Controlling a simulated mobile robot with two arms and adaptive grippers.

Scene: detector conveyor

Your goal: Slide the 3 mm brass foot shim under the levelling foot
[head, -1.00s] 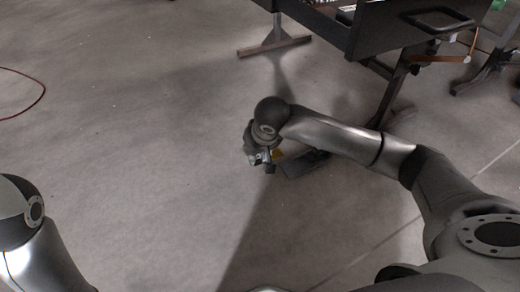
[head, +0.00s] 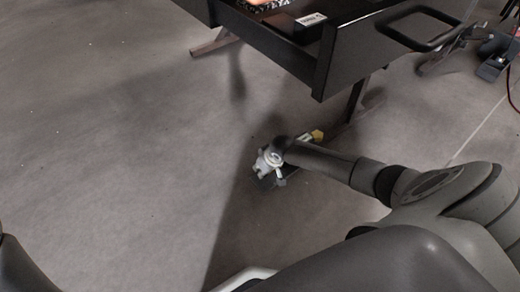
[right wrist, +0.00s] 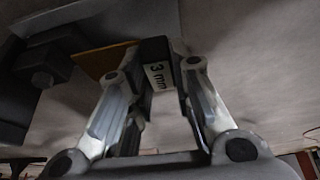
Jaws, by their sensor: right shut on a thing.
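My right gripper (head: 277,180) is low near the floor in the head view. In the right wrist view its two fingers (right wrist: 160,95) are shut on the black block of the shim, marked "3 mm" (right wrist: 160,76). The shim's flat brass plate (right wrist: 104,60) sticks out to the left of the block. In the head view the brass (head: 317,135) shows as a small yellow patch beyond the gripper, by the conveyor leg. A dark levelling foot (right wrist: 43,68) is at the left of the wrist view, close to the plate's end. I cannot tell whether they overlap. My left gripper is out of view.
The black conveyor frame (head: 285,45) with a handle (head: 418,28) overhangs above right of the gripper. Its leg (head: 355,98) stands near the shim. Another foot bar (head: 215,44) is at the upper left. The grey floor (head: 110,140) to the left is clear.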

